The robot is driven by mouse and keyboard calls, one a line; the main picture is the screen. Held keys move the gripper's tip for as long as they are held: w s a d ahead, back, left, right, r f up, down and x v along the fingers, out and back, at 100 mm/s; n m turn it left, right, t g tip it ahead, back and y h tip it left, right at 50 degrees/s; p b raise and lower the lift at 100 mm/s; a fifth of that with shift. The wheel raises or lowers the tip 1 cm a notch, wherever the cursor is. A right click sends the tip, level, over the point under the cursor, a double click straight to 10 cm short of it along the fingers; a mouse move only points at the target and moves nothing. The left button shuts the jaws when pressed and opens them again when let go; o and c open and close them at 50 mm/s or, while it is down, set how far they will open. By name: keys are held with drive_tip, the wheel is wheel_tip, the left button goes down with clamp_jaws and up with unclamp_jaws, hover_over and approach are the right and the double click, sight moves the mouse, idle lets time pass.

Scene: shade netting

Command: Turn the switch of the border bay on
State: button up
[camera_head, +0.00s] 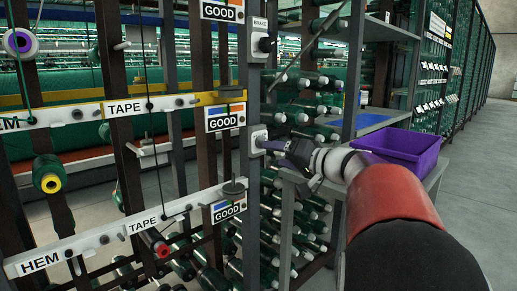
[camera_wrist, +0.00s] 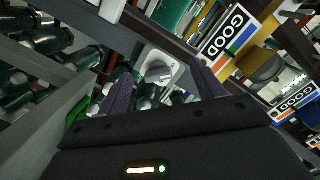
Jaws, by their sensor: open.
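A switch with a pale plate and a grey knob (camera_head: 258,136) is on the grey upright post, beside the middle GOOD sign. The wrist view shows its rounded grey knob on the white plate (camera_wrist: 160,70), between my two dark purple fingers. My gripper (camera_head: 270,146) is open, with its fingertips close to this switch from the right; whether they touch the knob I cannot tell. A second switch with a dark knob (camera_head: 263,45) is higher on the same post, under a BRAKE label (camera_head: 260,23). No label reading border is legible.
A purple bin (camera_head: 405,148) stands on a grey table (camera_head: 433,178) to the right, beside my arm. Racks of green spools (camera_head: 300,210) are behind the post. Rails labelled HEM and TAPE (camera_head: 125,107) run on the left. Clear floor (camera_head: 475,200) is at right.

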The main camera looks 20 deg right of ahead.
drive_tip(key=shift+t, duration=0.7)
drive_tip(key=w, duration=0.2)
drive_tip(key=w+r+p, duration=0.1)
drive_tip(key=w, duration=0.5)
drive_tip(key=shift+d+r+p, duration=0.2)
drive_tip(key=shift+d+p, duration=0.1)
drive_tip(key=shift+d, duration=0.05)
drive_tip(key=shift+s, duration=0.1)
drive_tip(key=shift+c, duration=0.5)
drive_tip(key=c, duration=0.9)
drive_tip(key=shift+m, duration=0.3)
